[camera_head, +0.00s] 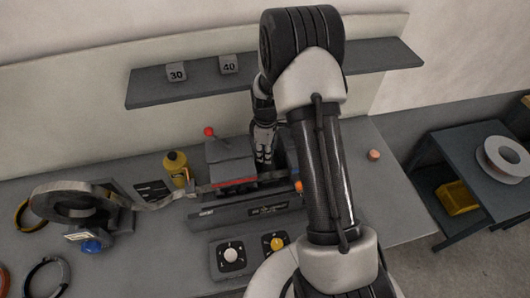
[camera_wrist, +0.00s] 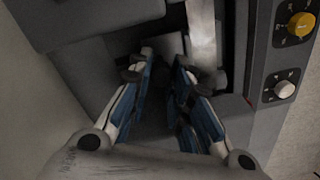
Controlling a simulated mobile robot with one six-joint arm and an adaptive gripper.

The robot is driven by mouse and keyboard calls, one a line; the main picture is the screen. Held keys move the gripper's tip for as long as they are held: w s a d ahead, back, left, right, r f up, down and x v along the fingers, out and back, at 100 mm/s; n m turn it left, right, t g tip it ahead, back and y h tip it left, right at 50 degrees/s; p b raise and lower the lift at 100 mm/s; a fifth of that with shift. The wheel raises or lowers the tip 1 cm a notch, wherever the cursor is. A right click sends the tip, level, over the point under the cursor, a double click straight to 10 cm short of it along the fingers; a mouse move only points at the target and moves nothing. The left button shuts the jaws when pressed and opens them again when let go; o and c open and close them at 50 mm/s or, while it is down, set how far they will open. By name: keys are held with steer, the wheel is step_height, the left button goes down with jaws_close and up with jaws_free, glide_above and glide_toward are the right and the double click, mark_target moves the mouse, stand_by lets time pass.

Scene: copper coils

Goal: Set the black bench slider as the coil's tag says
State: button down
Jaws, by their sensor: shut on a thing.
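The coil (camera_head: 72,204) stands on the left of the bench, its strip running right into a grey press with a red-knobbed lever (camera_head: 209,132). A pale tag (camera_head: 76,236) shows below the coil, its writing too small to read. My gripper (camera_head: 265,152) reaches down behind the press, its fingertips partly hidden in the head view. In the wrist view, my gripper's blue-padded fingers (camera_wrist: 165,72) close around a dark piece (camera_wrist: 158,50), which looks like the black slider. It is mostly in shadow, and no scale reading can be made out.
A panel has a white knob (camera_head: 231,255) and a yellow knob (camera_head: 277,243). A yellow bottle (camera_head: 177,168) stands left of the press. Blocks marked 30 (camera_head: 176,73) and 40 (camera_head: 229,64) sit on the shelf (camera_head: 150,95). The bench's right end is mostly clear.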

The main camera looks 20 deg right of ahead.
steer(key=c, duration=1.4)
jaws_free()
steer(key=shift+c, duration=0.2)
step_height(320, 180, up, 12)
steer(key=shift+w+d, duration=0.15)
steer(key=shift+w, duration=0.05)
